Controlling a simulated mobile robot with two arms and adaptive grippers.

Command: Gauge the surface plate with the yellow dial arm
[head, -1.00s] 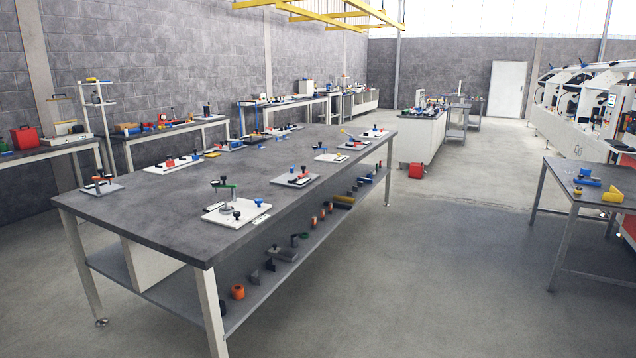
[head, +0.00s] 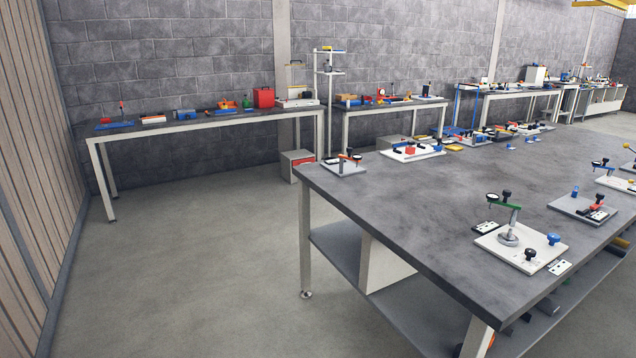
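On the large grey table (head: 420,215) several small plates carry jointed arms and knobs. The nearest is a white plate (head: 490,241) with a green arm (head: 503,203) on a round metal base. A grey plate (head: 572,206) with a red block lies behind it to the right. A small grey plate (head: 335,169) sits at the far left corner. At the right edge, a white plate (head: 615,183) is partly cut off. I cannot make out a yellow dial arm for certain. Neither gripper is in view.
Benches stand along the block wall, one at the left (head: 190,129) and one in the middle (head: 360,108), both holding tools. A box (head: 297,165) sits on the floor between them. The floor (head: 200,270) left of the large table is clear.

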